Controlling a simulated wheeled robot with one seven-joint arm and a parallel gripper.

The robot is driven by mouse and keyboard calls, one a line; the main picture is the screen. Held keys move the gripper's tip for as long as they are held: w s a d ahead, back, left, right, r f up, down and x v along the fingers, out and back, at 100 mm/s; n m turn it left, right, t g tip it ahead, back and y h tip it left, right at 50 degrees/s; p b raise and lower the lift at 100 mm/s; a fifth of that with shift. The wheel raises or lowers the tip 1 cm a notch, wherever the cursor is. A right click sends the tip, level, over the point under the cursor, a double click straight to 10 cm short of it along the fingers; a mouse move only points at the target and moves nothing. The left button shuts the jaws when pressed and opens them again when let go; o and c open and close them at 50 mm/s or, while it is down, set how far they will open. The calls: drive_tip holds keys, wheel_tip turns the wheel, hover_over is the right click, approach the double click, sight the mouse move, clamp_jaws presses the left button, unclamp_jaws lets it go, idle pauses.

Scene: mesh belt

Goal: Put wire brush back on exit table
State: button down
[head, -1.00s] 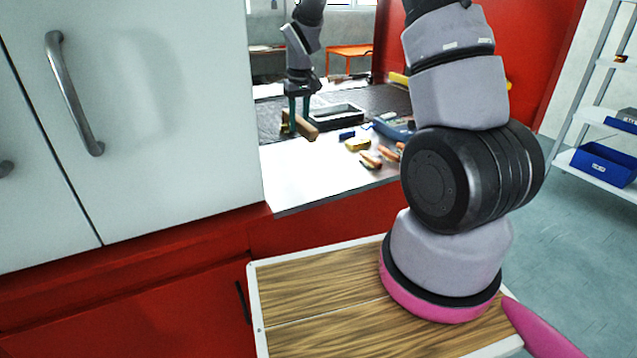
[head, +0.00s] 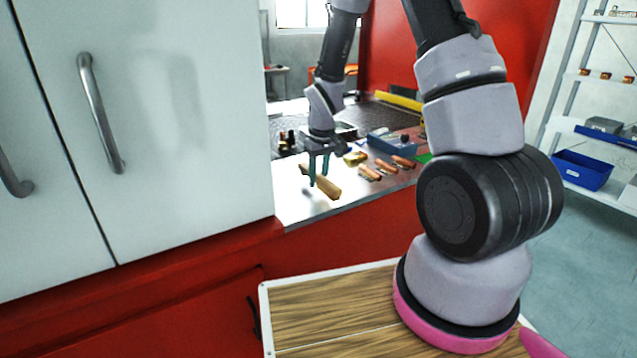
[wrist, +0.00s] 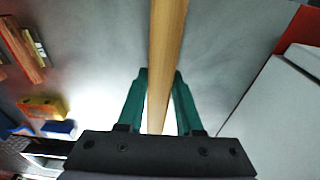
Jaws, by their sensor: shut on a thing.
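The wire brush (head: 327,187) shows as a light wooden handle held in my gripper (head: 317,170). In the wrist view the wooden bar (wrist: 167,45) runs between the two green fingers of my gripper (wrist: 159,100), which are shut on it. Its bristles cannot be made out. The exit table (head: 300,211) is the bright metal surface at the end of the mesh belt. The brush is over its near left part; whether it touches the surface I cannot tell.
Several wooden-handled tools (head: 385,168) lie on the table to the right. A yellow block (head: 355,158) and a blue box (head: 390,143) stand behind. The mesh belt (head: 400,115) lies beyond. A white cabinet (head: 150,120) closes off the left. The table's near left part looks clear.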

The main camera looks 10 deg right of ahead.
sight(321, 177)
drive_tip(key=shift+f, duration=0.85)
drive_tip(key=shift+f, duration=0.1)
drive_tip(key=c, duration=0.6)
unclamp_jaws()
drive_tip(key=shift+o, duration=0.2)
drive_tip(key=r, duration=0.4)
drive_tip(key=s+r, duration=0.1)
drive_tip(key=r, duration=0.7)
drive_tip(key=shift+s+d, duration=0.15)
drive_tip(key=shift+d, duration=0.05)
drive_tip(key=s+d+r+m+t, duration=0.1)
drive_tip(key=s+d+r+m, duration=0.15)
drive_tip(key=r, duration=0.45)
drive_tip(key=s+d+r+m+t, duration=0.1)
drive_tip(key=s+r, duration=0.3)
drive_tip(key=r, duration=0.3)
drive_tip(key=s+d+r+m+t+y, duration=0.1)
drive_tip(key=s+d+r+m+t, duration=0.1)
drive_tip(key=s+r, duration=0.8)
drive_tip(key=shift+s+r+m+t+y, duration=0.3)
drive_tip(key=shift+s+m+t, duration=0.75)
drive_tip(key=shift+s, duration=1.25)
